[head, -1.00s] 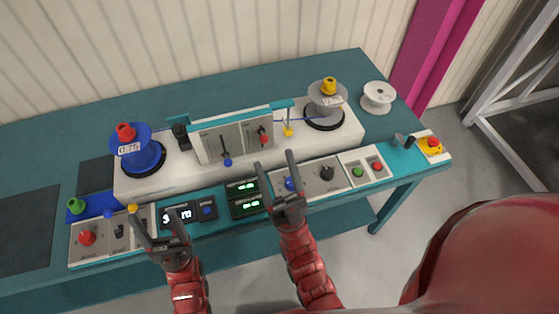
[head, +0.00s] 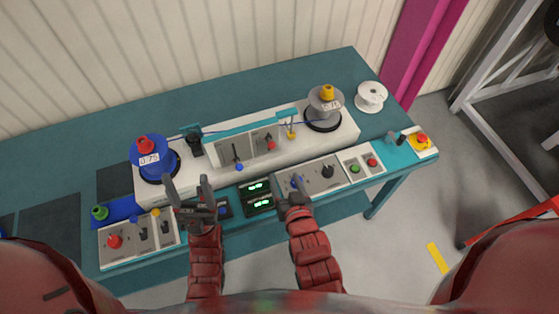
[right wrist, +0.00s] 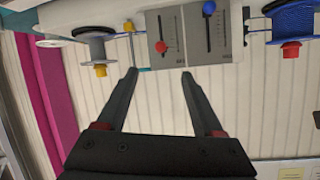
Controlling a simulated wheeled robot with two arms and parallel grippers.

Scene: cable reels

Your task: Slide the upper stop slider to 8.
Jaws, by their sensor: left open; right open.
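The slider panel (head: 219,153) stands upright on the white machine. It carries a slider with a blue knob (head: 239,167) and one with a red knob (head: 271,146). The right wrist view shows the red knob (right wrist: 161,46) and the blue knob (right wrist: 209,8) in their slots; I cannot read which is the upper stop. My right gripper (head: 291,186) is open and empty in front of and below the panel. Its fingertips (right wrist: 160,73) are apart from both knobs. My left gripper (head: 187,184) is open and empty, in front of the machine, left of the panel.
A blue reel (head: 147,157) stands left of the panel and a grey reel (head: 325,110) right. A thin cable runs between them. Green displays (head: 258,195) and control boxes line the front. A white spool (head: 371,97) and emergency stop (head: 421,140) are at the right.

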